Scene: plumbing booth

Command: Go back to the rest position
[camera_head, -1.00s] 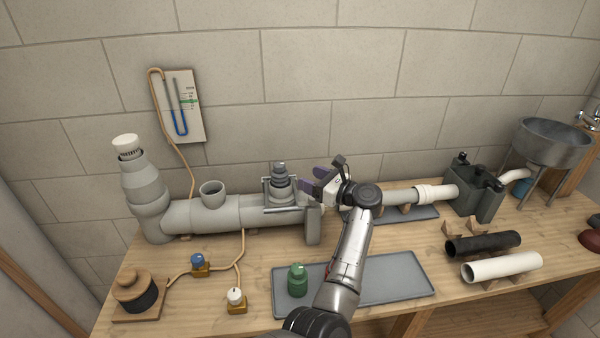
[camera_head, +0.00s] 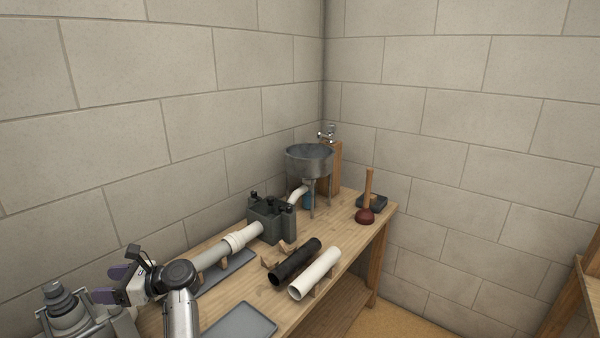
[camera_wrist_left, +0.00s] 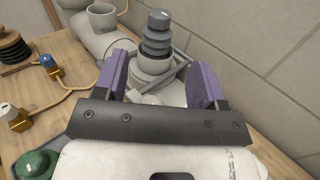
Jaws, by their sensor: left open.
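My left gripper (camera_head: 120,285) is above the bench at the lower left of the head view, beside a grey stepped plug on a pipe fitting (camera_head: 68,308). In the left wrist view, its two purple-padded fingers (camera_wrist_left: 160,80) stand wide apart. The stepped grey plug (camera_wrist_left: 158,38) rises beyond and between them in that view. Nothing is held between the fingers. My right gripper is not in either view.
The workbench (camera_head: 240,291) carries a white pipe (camera_head: 315,273), a black pipe (camera_head: 296,262), a dark grey tank (camera_head: 270,220), a metal basin (camera_head: 309,160) and a plunger (camera_head: 366,208). A grey tray (camera_head: 242,322) lies near the front. In the wrist view, a green plug (camera_wrist_left: 38,165) is at lower left.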

